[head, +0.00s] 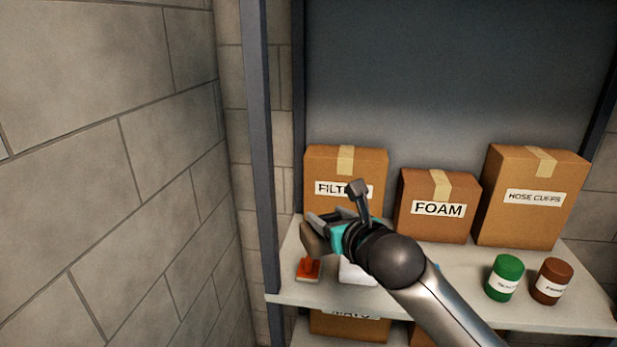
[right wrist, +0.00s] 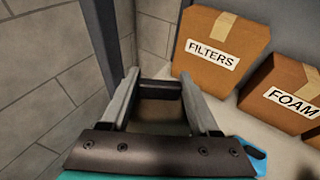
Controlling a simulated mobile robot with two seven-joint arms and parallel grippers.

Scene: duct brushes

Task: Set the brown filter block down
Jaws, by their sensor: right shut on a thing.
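My right gripper (head: 325,222) is over the left end of the shelf, in front of the box labelled FILTERS. It is shut on the brown filter block (head: 314,241), which shows at the gripper's left side in the head view. In the right wrist view the block (right wrist: 162,112) is a dark brown shape between the two grey fingers (right wrist: 160,78). I cannot tell whether its underside touches the shelf (head: 460,310). My left gripper is not in view.
Cardboard boxes FILTERS (head: 345,170), FOAM (head: 437,190) and HOSE CUFFS (head: 535,170) stand along the back. An orange-red item (head: 308,269) and a partly hidden white item (head: 357,273) lie near the gripper. Green (head: 505,270) and brown (head: 551,275) jars stand right. A post (head: 262,150) edges the left.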

